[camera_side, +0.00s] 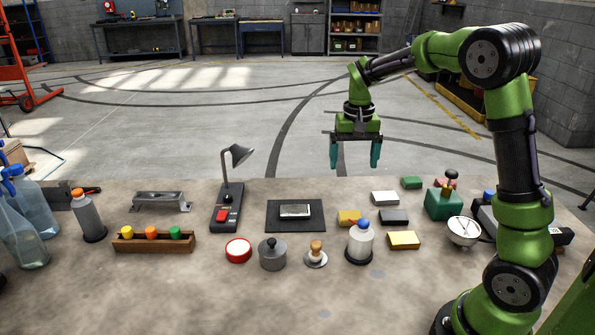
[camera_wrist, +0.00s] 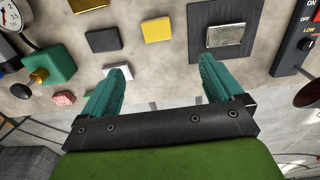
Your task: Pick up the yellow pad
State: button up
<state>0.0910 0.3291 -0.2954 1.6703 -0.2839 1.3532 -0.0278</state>
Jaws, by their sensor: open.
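My gripper (camera_side: 355,158) is open and empty. It hangs pointing down, well above the bench and toward its back edge. Its two teal fingers (camera_wrist: 164,68) are apart with nothing between them.
A grey pad (camera_side: 394,217), white pad (camera_side: 385,198) and green pad (camera_side: 412,182) lie close by. A white bottle with a blue cap (camera_side: 360,243) stands in front of the first yellow pad. The black mat (camera_side: 274,222) bears a metal block. A lamp (camera_side: 229,190) stands left.

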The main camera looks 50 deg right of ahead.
send_over(350, 215)
jog(key=f, duration=1.1)
jog(key=shift+w+a+f, duration=0.1)
jog(key=shift+a+f, duration=0.15)
jog(key=shift+d+f, duration=0.2)
jog(key=shift+f, duration=1.15)
jog(key=shift+d+f, duration=0.15)
jog(key=shift+f, duration=1.2)
jog(key=shift+c, duration=0.2)
jog(key=c, duration=1.1)
jog(key=shift+r, duration=0.1)
notch_tip(350, 215, up, 10)
